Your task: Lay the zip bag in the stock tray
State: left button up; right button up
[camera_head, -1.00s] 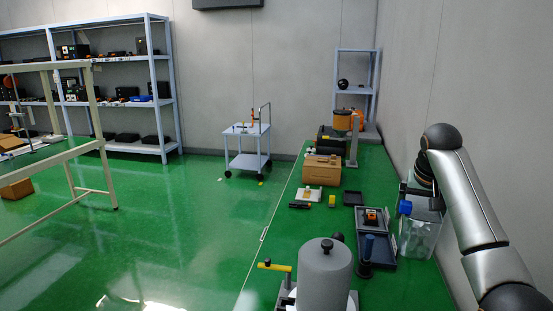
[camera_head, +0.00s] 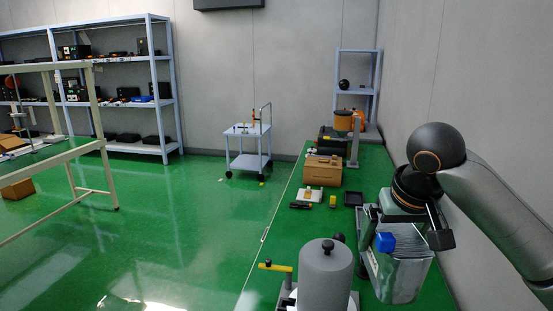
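The clear zip bag (camera_head: 403,276) hangs upright from my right gripper (camera_head: 412,240), over the right side of the green bench. The gripper points down and its fingers are at the bag's top edge; a blue piece shows on the left there and a black one on the right. A larger grey-blue tray (camera_head: 364,259) lies behind the bag, mostly hidden, with only its left edge showing. A small dark tray (camera_head: 353,199) lies farther back. I cannot tell for certain which one is the stock tray. My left gripper is out of view.
A grey cylinder (camera_head: 325,268) with a black knob stands at the front, beside a yellow bar (camera_head: 275,267). The wall bounds the bench on the right. A trolley (camera_head: 248,145) stands beyond.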

aim_at(396, 270)
jog(key=s+f, duration=0.1)
jog(key=s, duration=0.2)
jog(key=s+f, duration=0.1)
jog(key=shift+s+f, duration=0.35)
jog(key=shift+w, duration=0.1)
